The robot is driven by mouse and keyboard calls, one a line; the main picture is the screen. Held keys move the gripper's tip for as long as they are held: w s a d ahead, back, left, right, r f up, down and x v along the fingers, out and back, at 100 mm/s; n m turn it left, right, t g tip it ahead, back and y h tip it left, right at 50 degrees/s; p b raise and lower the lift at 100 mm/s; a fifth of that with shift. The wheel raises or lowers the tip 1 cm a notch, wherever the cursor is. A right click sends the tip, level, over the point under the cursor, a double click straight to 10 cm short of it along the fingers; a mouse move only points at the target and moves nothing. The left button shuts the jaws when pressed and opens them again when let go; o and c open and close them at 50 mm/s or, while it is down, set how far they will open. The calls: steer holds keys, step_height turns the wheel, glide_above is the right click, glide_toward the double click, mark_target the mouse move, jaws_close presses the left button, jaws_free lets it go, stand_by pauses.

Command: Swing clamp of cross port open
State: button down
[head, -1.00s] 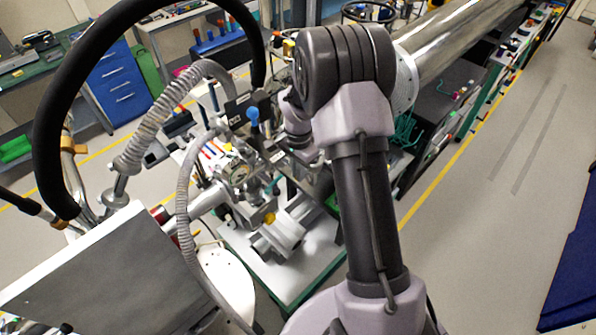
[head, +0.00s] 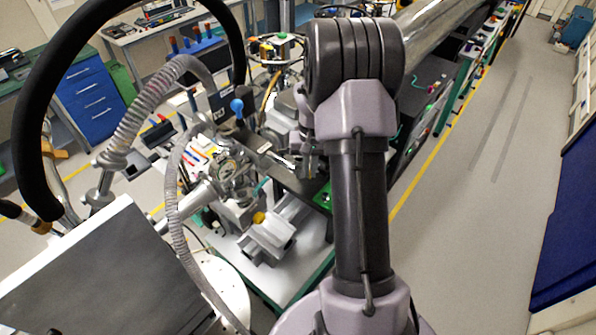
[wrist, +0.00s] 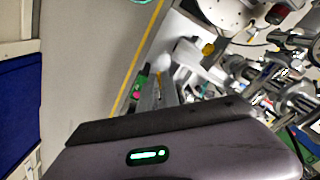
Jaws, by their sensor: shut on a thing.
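The cross port (head: 235,172) is a shiny metal fitting with round flanges, left of my arm in the head view. In the wrist view the metal fittings (wrist: 285,95) are at the right. My gripper (head: 308,158) is partly hidden behind my arm in the head view, close to the right of the fittings. In the wrist view its grey body with a green light fills the bottom and covers the fingertips. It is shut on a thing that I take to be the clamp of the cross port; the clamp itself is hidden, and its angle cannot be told.
A thick black hose (head: 35,120) and a grey corrugated hose (head: 135,120) arch at the left. A grey panel (head: 95,270) stands at front left. A long steel tube (head: 432,25) runs back right. The floor (head: 470,220) at the right is free.

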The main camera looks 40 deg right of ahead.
steer(key=shift+s+d+n, duration=0.25)
steer(key=shift+d+n, duration=0.45)
steer(key=shift+n, duration=0.1)
steer(key=shift+s+d+n, duration=0.3)
steer(key=shift+d+n, duration=0.4)
steer(key=shift+n, duration=0.1)
steer(key=shift+s+d+n, duration=0.25)
steer(key=shift+d+n, duration=0.45)
steer(key=shift+n, duration=0.1)
steer(key=c, duration=1.6)
jaws_free()
step_height(320, 180, up, 18)
steer(key=shift+f, duration=0.25)
